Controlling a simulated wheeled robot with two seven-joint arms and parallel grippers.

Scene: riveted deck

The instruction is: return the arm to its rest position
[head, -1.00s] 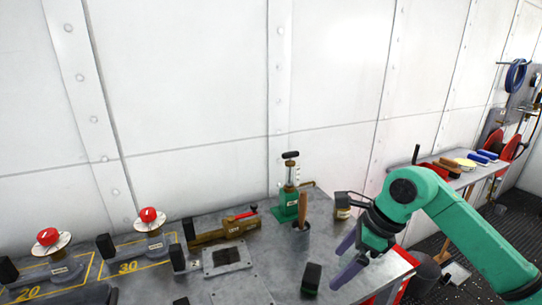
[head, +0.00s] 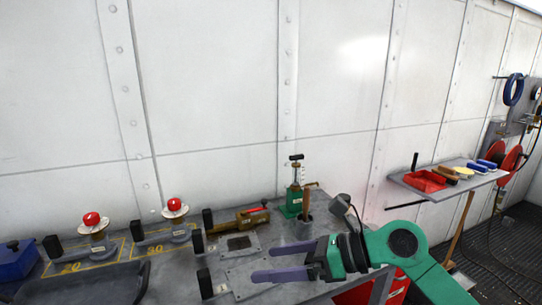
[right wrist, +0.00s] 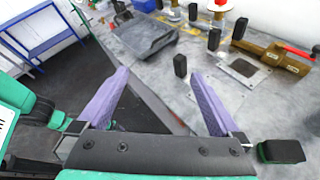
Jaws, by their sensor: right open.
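My right arm, green with dark joints, comes in from the lower right in the head view. Its right gripper (head: 268,261) has two purple fingers spread apart with nothing between them, pointing left over the front of the grey bench (head: 183,285). In the right wrist view the right gripper (right wrist: 160,85) shows its fingers wide apart, across the bench's front edge, with dark floor to the left. Part of a green and dark arm link shows at the left edge of that view. My left gripper is not seen in the head view.
The bench carries two red-knobbed valves (head: 92,219) (head: 174,205), a brass device (head: 240,222), a green pump (head: 294,200), a dark tray (head: 85,285) and several black blocks. A side shelf (head: 455,181) holds a red tray (head: 425,181). A blue rack (right wrist: 45,35) stands beyond the floor.

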